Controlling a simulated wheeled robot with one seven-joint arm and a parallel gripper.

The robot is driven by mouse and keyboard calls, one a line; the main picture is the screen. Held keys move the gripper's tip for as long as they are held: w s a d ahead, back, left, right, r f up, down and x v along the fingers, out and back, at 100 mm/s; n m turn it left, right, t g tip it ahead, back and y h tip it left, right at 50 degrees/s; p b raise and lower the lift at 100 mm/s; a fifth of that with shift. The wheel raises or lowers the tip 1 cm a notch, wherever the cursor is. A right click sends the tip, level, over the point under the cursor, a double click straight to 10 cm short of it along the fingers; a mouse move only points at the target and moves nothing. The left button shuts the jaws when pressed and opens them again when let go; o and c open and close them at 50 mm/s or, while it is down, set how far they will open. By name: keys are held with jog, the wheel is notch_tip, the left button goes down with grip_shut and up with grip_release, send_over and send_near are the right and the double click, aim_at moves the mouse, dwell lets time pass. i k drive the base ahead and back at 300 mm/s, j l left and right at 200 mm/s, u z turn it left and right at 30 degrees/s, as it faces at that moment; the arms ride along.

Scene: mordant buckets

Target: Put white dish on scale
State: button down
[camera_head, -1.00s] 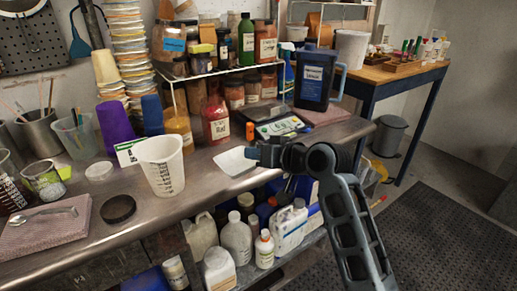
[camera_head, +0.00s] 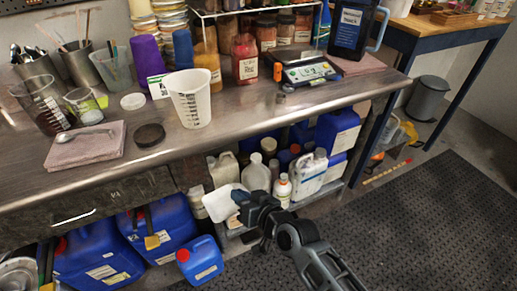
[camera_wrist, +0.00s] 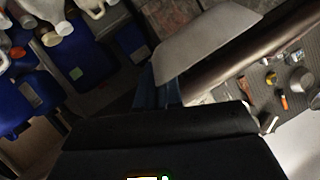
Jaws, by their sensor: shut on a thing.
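The white dish (camera_head: 222,203) is a shallow square tray held out in front of the bench's front edge, with the lower shelf behind it. My gripper (camera_head: 238,198) is shut on the dish's right side. In the wrist view the dish (camera_wrist: 200,45) looks pale grey and sits between the blue fingers (camera_wrist: 158,92), covering part of the view beyond. The scale (camera_head: 304,68) stands on the bench top at the back right, with a dark plate and a green-lit front panel. It is well apart from the dish.
The steel bench (camera_head: 250,118) has bare room in front of the scale. A white measuring cup (camera_head: 189,98) stands left of the scale. A dark blue jug (camera_head: 352,28) stands close to its right. Bottles and white jugs (camera_head: 256,174) fill the lower shelf.

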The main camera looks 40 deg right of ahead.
aim_at(295, 51)
jog(key=k+l+z, duration=0.15)
jog(key=z, duration=0.35)
jog(key=k+l+z, duration=0.1)
jog(key=z, duration=0.35)
jog(key=l, duration=0.1)
